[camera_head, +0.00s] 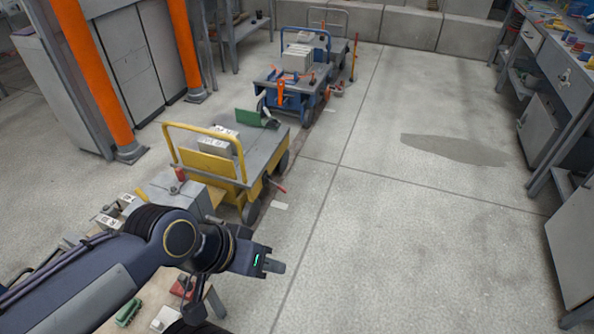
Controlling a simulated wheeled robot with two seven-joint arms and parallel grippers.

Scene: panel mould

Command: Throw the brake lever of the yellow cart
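The yellow cart (207,170) stands left of the middle, with a yellow push-bar frame and a grey deck. A lever with a red grip (277,187) sticks out low on its right side, by the wheels, and looks like the brake lever. My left gripper (275,266) is in front of the cart, nearer to me and below the lever in the picture, apart from both. It points right and touches nothing that I can see. Its fingers overlap from this side, so their opening is unclear. My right gripper is not in view.
A blue cart (292,88) with boxes stands behind the yellow one. Orange posts (96,75) and grey cabinets stand at the left. A workbench (560,62) runs along the right. The floor (400,235) between is open, with a dark patch (455,149).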

